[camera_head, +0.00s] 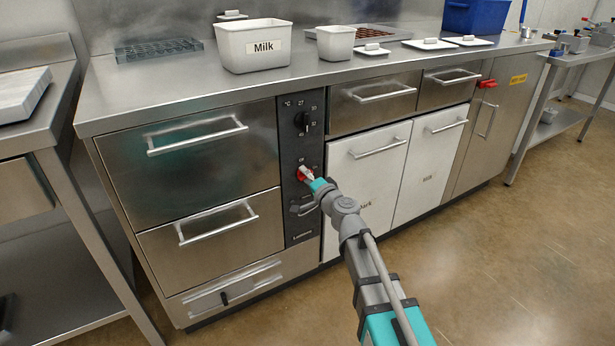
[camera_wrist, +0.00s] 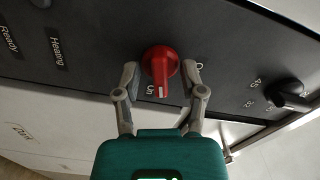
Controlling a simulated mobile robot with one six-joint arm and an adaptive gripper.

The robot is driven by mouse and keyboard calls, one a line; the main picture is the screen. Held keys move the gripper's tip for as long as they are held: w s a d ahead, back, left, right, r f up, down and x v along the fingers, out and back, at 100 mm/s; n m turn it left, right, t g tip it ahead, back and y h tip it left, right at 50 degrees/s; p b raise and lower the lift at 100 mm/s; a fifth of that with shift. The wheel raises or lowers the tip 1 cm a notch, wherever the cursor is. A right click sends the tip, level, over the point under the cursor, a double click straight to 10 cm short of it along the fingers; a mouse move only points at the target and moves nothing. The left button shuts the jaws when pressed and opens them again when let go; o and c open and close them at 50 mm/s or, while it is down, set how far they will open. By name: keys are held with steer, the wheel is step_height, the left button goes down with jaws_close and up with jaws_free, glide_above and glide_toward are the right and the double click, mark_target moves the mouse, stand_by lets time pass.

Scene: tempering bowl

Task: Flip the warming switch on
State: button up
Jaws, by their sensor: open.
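The warming switch is a red rotary knob (camera_wrist: 160,62) on the dark control panel (camera_head: 291,143). In the wrist view its handle, with a white mark, points toward my gripper's palm, close beside the "On" label (camera_wrist: 151,90). Another light mark, partly hidden, shows right of the knob. My gripper (camera_wrist: 160,74) is open, with one finger on each side of the knob; I cannot tell if either finger touches it. In the head view the red knob (camera_head: 303,174) shows just beyond my gripper (camera_head: 312,181), which partly covers it.
A black dial (camera_head: 302,121) sits above the switch; it also shows in the wrist view (camera_wrist: 288,96). Drawer handles (camera_head: 198,136) stick out at left, and white cabinet doors (camera_head: 368,172) are at right. The floor in front (camera_head: 500,250) is clear.

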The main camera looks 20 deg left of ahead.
jaws_close()
steer(key=shift+w+a+m, duration=0.1)
steer(key=shift+m, duration=0.2)
steer(key=shift+a+m, duration=0.1)
steer(key=shift+m, duration=1.6)
steer(key=shift+w, duration=0.1)
jaws_free()
steer(key=shift+r, duration=0.1)
steer(key=shift+s+d, duration=0.25)
